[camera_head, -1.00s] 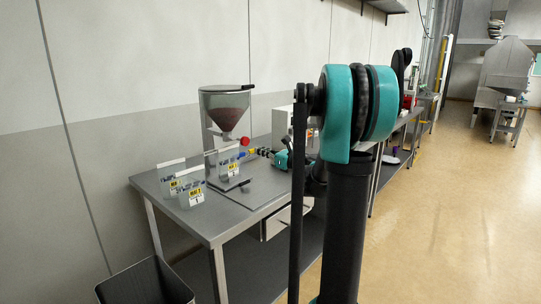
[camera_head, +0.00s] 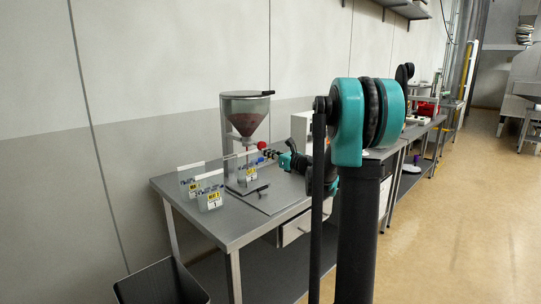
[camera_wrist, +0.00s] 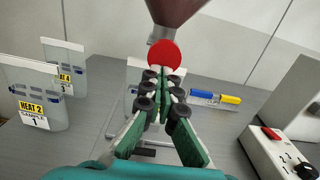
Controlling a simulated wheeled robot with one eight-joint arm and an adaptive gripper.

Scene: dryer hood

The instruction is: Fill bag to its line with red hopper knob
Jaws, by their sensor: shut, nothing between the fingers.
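A clear hopper (camera_head: 246,106) with dark red contents stands at the back of the steel table. Its red knob (camera_head: 261,145) is at the outlet, and also shows in the wrist view (camera_wrist: 164,54). My gripper (camera_head: 269,153) is shut and empty; in the wrist view its fingertips (camera_wrist: 164,76) are just below the knob in the picture. I cannot tell if they touch it. A clear bag (camera_head: 246,172) stands under the hopper; in the wrist view my fingers mostly hide it. Its line and fill level cannot be made out.
Two more labelled clear bags stand at the left, a front one marked HEAT 2 (camera_wrist: 35,98) and one behind (camera_wrist: 66,65). A blue and yellow tool (camera_wrist: 215,97) lies beyond my fingers. A white control box (camera_wrist: 283,145) is at the right. A dark bin (camera_head: 160,284) stands by the table.

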